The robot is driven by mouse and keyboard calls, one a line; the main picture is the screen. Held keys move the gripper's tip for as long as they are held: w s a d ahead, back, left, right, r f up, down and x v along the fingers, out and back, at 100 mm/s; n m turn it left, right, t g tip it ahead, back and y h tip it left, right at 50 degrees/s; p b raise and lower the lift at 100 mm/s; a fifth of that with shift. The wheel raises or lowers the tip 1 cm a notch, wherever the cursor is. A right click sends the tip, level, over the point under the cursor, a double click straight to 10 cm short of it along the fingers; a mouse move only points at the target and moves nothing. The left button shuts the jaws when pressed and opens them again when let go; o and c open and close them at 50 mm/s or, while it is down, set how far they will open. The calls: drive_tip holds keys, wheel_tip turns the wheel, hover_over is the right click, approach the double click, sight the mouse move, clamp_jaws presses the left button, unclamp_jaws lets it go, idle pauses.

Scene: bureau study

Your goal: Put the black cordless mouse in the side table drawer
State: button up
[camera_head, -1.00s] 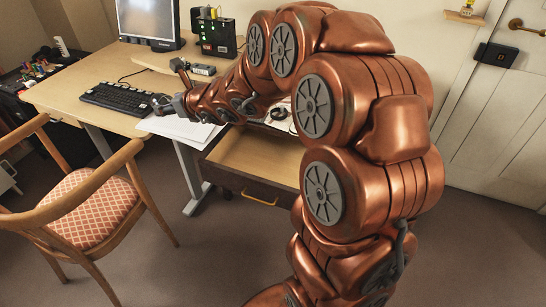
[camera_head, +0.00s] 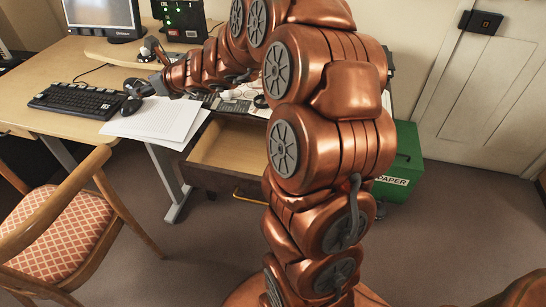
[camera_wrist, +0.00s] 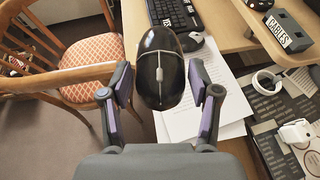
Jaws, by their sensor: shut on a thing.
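The black mouse (camera_wrist: 160,80), glossy with a grey wheel and seam, is held between the two fingers of my gripper (camera_wrist: 159,88) in the wrist view. In the head view my gripper (camera_head: 152,83) is above the desk by the keyboard, with the held mouse (camera_head: 138,87) at its tip. A second dark mouse (camera_head: 131,105) lies on the desk beside the keyboard; it also shows in the wrist view (camera_wrist: 194,41). The side table drawer (camera_head: 238,147) is pulled open, right of the desk. Its visible wooden floor is bare; my arm hides its right part.
The desk (camera_head: 62,58) carries a keyboard (camera_head: 76,101), a monitor (camera_head: 103,15) and white papers (camera_head: 160,121). Small items lie on the side table top behind the drawer. A chair (camera_head: 60,230) stands at front left. A green paper box (camera_head: 404,165) stands right of my arm.

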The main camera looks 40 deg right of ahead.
drive_tip(key=s+d+f+n+y+b, duration=0.1)
drive_tip(key=s+d+f+b, duration=0.1)
drive_tip(key=d+f+b, duration=0.95)
drive_tip(key=n+g+y+b, duration=0.1)
drive_tip(key=b, duration=0.5)
hover_over(238, 161)
wheel_tip(238, 161, down, 13)
drive_tip(key=f+b, duration=0.2)
drive_tip(key=f, duration=0.3)
drive_tip(key=f+b, duration=0.2)
drive_tip(key=f, duration=0.3)
drive_tip(key=shift+w+a, duration=0.2)
drive_tip(key=shift+f, duration=0.1)
drive_tip(key=o, duration=1.2)
drive_tip(key=shift+s+d+r, duration=0.15)
drive_tip(key=shift+s+r, duration=0.05)
drive_tip(key=shift+r, duration=0.15)
drive_tip(key=p+v, duration=0.4)
drive_tip(key=v, duration=0.7)
drive_tip(key=shift+s+d+p, duration=0.15)
drive_tip(key=shift+p, duration=0.15)
